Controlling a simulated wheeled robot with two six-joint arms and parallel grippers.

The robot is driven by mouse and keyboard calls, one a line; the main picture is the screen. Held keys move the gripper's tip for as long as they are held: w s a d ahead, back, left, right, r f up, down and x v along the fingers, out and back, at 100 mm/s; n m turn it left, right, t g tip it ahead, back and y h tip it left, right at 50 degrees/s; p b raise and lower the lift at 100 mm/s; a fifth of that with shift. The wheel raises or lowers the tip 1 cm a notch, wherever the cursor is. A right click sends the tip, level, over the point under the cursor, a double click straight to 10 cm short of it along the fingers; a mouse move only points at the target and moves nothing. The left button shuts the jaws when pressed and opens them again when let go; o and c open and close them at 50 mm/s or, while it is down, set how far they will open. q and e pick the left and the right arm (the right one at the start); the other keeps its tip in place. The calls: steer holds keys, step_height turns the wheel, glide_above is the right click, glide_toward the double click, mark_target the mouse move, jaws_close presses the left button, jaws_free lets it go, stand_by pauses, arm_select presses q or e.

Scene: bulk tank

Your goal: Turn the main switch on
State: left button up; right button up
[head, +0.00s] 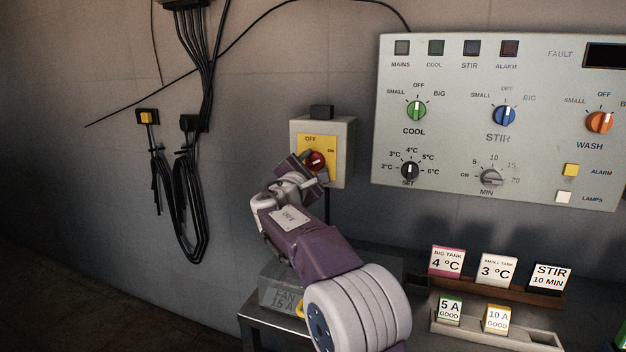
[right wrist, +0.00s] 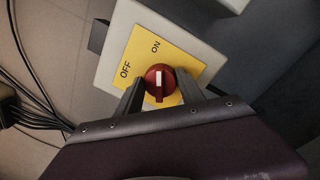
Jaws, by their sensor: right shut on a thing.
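The main switch is a red knob (head: 316,161) on a yellow plate marked OFF and ON, on a grey wall box (head: 339,135). My right gripper (head: 311,168) is at the knob in the head view and partly covers it. In the right wrist view its two fingers (right wrist: 159,92) stand on either side of the red knob (right wrist: 158,75), shut on it. There the knob's white mark lies roughly in line with the word ON. The MAINS lamp (head: 402,48) on the panel looks dark. My left gripper is not in view.
A large control panel (head: 450,140) with several knobs is on the wall to the right. Black cables (head: 187,205) hang on the left.

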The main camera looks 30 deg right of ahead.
steer(key=m+b, duration=0.2)
steer(key=m, duration=0.1)
steer(key=shift+f+m+b, duration=0.3)
steer(key=shift+b, duration=0.05)
steer(key=shift+r+m+h+b, duration=0.1)
steer(key=shift+m+h+b, duration=0.2)
steer(key=shift+m+b, duration=0.7)
steer(key=shift+m+g, duration=0.3)
steer(key=shift+m, duration=0.2)
steer(key=o, duration=1.4)
steer(key=shift+c, duration=0.2)
